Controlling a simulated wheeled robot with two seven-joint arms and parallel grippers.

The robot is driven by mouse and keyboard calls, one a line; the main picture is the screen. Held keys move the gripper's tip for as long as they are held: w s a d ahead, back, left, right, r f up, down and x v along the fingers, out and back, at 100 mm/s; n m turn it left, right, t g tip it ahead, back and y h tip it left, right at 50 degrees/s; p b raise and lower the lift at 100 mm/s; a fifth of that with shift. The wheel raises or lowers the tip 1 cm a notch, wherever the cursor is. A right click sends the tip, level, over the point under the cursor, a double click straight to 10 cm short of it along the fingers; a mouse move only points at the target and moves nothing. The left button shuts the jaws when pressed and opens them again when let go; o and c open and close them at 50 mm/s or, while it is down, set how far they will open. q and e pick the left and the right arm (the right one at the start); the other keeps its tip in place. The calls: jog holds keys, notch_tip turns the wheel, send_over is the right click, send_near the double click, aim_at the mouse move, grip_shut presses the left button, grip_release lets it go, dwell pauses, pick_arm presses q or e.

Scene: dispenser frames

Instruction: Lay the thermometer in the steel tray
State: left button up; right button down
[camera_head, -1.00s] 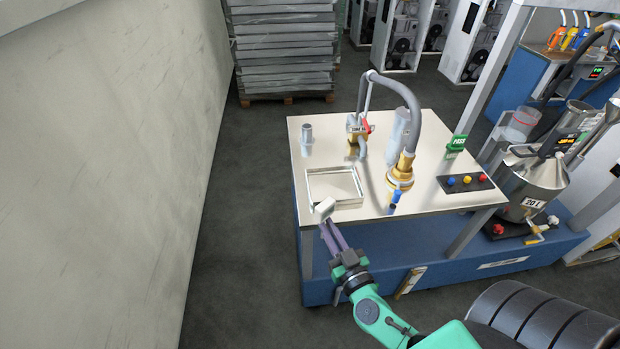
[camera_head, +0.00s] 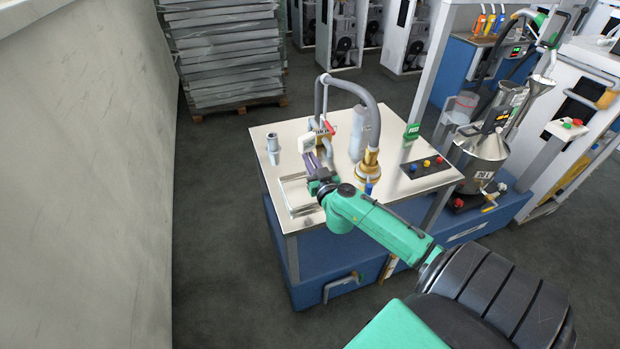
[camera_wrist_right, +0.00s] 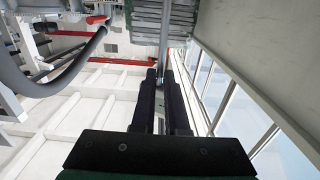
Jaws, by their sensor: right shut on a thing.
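The steel tray (camera_head: 284,194) is a shallow square tray on the bench top at its front left, partly hidden by my right arm. My right gripper (camera_head: 314,160) is over the bench at the tray's back right edge. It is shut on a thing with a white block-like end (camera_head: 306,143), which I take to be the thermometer. In the right wrist view a thin grey rod (camera_wrist_right: 165,42) shows between and beyond the fingers (camera_wrist_right: 162,85). The exact grip is hard to make out. My left gripper is not in view.
A grey nozzle (camera_head: 272,148) stands behind the tray on the bench. A steel vessel (camera_head: 482,155) stands farther right.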

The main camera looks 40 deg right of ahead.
notch_tip(320, 180, down, 8)
jog(key=b, duration=0.3)
jog(key=shift+d+b, duration=0.1)
jog(key=shift+b, duration=0.25)
jog(key=shift+r, duration=0.25)
jog(key=c, duration=0.9)
grip_release()
jog(key=shift+f, duration=0.1)
jog(key=shift+s, duration=0.1)
jog(key=v, duration=1.2)
